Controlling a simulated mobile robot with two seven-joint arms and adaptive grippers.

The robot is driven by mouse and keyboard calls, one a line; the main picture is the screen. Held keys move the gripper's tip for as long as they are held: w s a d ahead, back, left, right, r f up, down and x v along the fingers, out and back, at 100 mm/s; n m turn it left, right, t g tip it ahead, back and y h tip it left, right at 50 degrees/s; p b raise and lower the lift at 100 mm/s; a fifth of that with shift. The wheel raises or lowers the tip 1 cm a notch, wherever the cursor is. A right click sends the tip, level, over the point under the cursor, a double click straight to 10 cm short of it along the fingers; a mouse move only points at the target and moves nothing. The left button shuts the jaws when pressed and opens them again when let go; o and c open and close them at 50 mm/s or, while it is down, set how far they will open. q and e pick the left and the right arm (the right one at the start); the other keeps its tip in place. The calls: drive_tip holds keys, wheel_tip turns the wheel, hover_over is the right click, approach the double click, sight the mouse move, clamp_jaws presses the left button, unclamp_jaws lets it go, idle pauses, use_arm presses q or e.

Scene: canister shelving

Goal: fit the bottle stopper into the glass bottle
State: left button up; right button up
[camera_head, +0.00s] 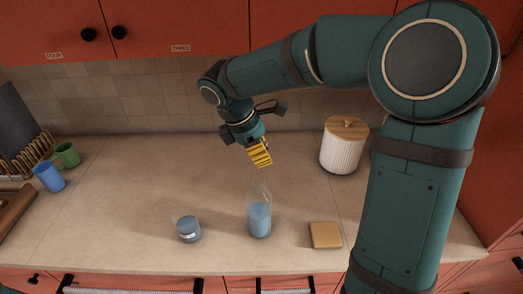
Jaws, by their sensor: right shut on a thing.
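The clear glass bottle (260,218) stands upright on the counter, partly filled with blue, its narrow neck upward. My right gripper (260,158) is above the bottle, pointing down, with a gap between them. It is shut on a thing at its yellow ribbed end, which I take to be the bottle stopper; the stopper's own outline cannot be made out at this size. My left gripper is not in view.
A short glass (187,229) with blue in it stands left of the bottle. A flat wooden block (325,235) lies right of it. A white ribbed canister (341,149) stands behind right. A blue mug (48,177) and green mug (67,155) are far left. The counter between is clear.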

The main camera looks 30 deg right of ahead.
sight(264, 180)
drive_tip(key=shift+f+b, duration=1.35)
drive_tip(key=shift+f, duration=1.05)
drive_tip(key=shift+p, duration=0.65)
drive_tip(key=shift+f+b, duration=0.85)
drive_tip(key=shift+f, duration=0.55)
drive_tip(key=o, duration=0.9)
drive_tip(key=shift+c, duration=0.2)
drive_tip(key=v, duration=1.2)
